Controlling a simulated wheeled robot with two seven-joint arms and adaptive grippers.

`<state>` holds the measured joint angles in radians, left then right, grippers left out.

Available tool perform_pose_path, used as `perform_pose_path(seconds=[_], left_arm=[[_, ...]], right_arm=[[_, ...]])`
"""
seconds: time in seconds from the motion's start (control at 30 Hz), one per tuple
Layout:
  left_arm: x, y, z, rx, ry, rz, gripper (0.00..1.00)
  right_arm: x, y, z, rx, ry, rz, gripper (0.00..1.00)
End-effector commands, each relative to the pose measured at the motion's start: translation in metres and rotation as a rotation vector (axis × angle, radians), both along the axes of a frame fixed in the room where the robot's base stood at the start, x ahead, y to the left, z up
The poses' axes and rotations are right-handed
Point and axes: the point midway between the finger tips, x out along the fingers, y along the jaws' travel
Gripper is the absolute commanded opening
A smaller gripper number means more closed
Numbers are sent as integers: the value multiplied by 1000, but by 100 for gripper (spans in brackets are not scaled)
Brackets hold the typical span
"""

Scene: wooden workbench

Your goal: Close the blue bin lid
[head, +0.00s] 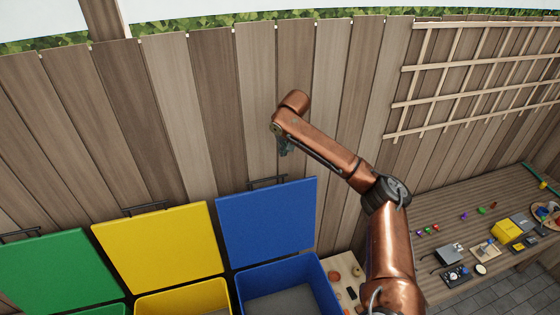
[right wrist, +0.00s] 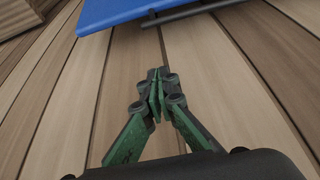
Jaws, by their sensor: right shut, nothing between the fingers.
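The blue bin (head: 290,284) stands at the bottom middle of the head view, with its blue lid (head: 266,222) raised open and leaning back toward the fence. A dark handle bar (head: 267,182) runs along the lid's upper edge. My right gripper (head: 284,150) is above the lid, near the fence, apart from it. In the right wrist view my right gripper (right wrist: 158,75) has its green fingers together and empty. The lid (right wrist: 135,10) and its handle bar (right wrist: 195,12) show beyond the fingertips at the top of that view. My left gripper is out of view.
A yellow bin (head: 185,299) and a green bin stand to the left, with the yellow lid (head: 158,245) and green lid (head: 55,270) also raised. A plank fence (head: 205,110) rises behind. The workbench (head: 440,285) at right holds several small objects.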

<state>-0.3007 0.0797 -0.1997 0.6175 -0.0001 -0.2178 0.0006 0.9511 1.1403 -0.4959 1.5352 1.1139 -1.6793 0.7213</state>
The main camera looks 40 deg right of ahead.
Motion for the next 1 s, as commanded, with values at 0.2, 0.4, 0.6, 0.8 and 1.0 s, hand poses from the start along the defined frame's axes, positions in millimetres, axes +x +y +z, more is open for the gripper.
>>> perform_pose_path(seconds=[0.2, 0.4, 0.6, 0.8, 1.0], left_arm=[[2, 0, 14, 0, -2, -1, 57], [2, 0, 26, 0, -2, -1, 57], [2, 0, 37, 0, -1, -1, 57], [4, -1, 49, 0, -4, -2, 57], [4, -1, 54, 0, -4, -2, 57]], right_arm=[[15, 2, -31, 2, 6, 9, 0], [28, -3, -65, 0, 4, 7, 0], [32, -7, -86, -4, 0, 8, 0], [10, -1, -88, -4, 1, 7, 0], [-1, 4, -90, -2, 1, 7, 0]])
